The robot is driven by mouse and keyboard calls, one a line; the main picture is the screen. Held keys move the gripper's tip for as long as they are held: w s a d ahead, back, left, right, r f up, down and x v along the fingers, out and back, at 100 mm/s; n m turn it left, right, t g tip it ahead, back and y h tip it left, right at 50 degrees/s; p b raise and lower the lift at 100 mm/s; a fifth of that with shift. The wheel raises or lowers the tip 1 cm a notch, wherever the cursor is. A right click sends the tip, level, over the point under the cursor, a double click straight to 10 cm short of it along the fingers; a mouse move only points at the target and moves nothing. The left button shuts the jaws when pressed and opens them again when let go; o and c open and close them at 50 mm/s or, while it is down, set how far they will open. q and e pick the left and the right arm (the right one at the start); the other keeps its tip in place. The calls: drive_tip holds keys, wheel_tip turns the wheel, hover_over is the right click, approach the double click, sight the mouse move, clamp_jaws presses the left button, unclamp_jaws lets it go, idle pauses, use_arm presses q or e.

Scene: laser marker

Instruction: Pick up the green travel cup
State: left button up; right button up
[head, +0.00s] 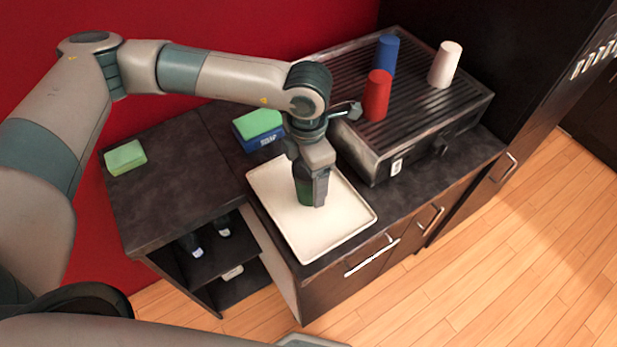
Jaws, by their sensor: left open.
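The green travel cup (304,190) stands on the white tray (346,224), mostly hidden behind my left gripper. My left gripper (311,199) points down over the tray, open, with its fingers around or right beside the cup. I cannot tell whether the fingers touch it. My right gripper is not in view.
A laser marker machine (440,118) with a ribbed top stands behind the tray, bearing a red cup (376,96), a blue cup (387,56) and a white cup (445,64). A blue-green box (258,130) and a green sponge-like block (125,157) lie on the dark counter (175,195).

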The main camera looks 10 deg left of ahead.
use_arm(q)
drive_tip(key=shift+f, duration=0.2)
idle(0.3)
drive_tip(key=c, duration=0.8)
drive_tip(key=shift+r, duration=0.1)
